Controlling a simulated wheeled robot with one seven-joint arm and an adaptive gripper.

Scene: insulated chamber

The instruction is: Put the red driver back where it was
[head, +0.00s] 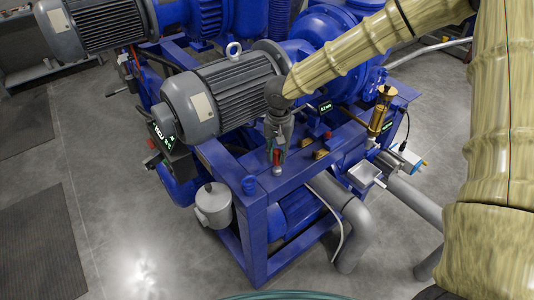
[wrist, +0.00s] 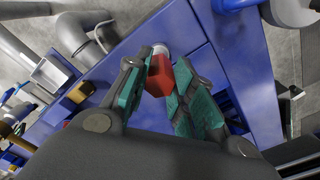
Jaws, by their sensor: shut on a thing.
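My gripper (head: 277,158) points down over the front part of the blue pump frame (head: 258,222) in the head view. In the wrist view, its teal-padded fingers (wrist: 160,88) are shut around the red driver (wrist: 158,76). The driver's red, faceted handle shows between the fingertips, with a pale round end (wrist: 160,50) beyond it, close to the blue beam. I cannot tell whether that end touches the beam. In the head view the driver is mostly hidden by the fingers.
A grey motor (head: 215,98) lies left of my gripper. Brass blocks (head: 320,154), a brass oiler (head: 380,110) and a metal tray (head: 366,174) are to the right.

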